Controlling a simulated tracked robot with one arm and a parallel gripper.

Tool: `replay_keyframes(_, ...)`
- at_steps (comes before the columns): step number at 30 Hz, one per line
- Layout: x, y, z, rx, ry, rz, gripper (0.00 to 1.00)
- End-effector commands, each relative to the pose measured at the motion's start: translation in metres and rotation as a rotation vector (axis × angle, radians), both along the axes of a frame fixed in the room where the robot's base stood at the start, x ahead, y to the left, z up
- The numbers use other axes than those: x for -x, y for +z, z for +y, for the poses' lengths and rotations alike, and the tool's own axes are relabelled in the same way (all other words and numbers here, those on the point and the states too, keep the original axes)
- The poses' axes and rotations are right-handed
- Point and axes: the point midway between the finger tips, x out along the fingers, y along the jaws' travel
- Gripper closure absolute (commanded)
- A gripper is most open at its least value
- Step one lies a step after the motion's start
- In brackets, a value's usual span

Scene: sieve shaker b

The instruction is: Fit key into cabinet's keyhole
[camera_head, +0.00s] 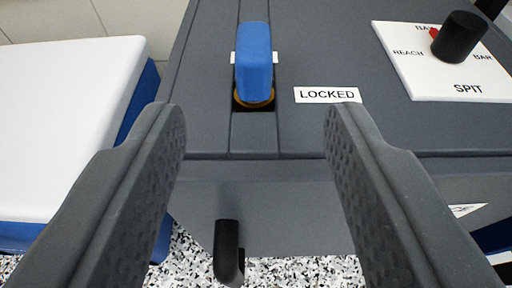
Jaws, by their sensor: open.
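A blue block-shaped grip (254,58), which looks like the key's head, stands up from the dark grey cabinet (210,60) top. A gold ring (254,103) shows at its base; the keyhole itself is hidden, so I cannot tell how far any key sits in it. A white LOCKED label (327,95) lies right of the grip. My gripper (253,125) is open and empty, its two dark ridged fingers wide apart on the left and right. The blue grip is in the gap's line, beyond the fingertips and apart from them.
A white plate (455,85) with a black knob (459,37) and printed settings is at the upper right. A black handle (228,252) sticks out of the cabinet's front. A white-topped blue unit (65,120) stands at left. Speckled floor (300,270) shows below.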

Motion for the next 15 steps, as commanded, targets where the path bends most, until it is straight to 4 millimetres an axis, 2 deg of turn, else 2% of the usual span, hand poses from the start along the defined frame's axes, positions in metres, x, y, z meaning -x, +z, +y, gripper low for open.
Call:
replay_keyframes(6,0.023,0.006,-0.002,-0.001,-0.002,0.001,0.55)
replay_keyframes(15,0.031,0.01,-0.002,0.001,-0.001,0.0,0.55)
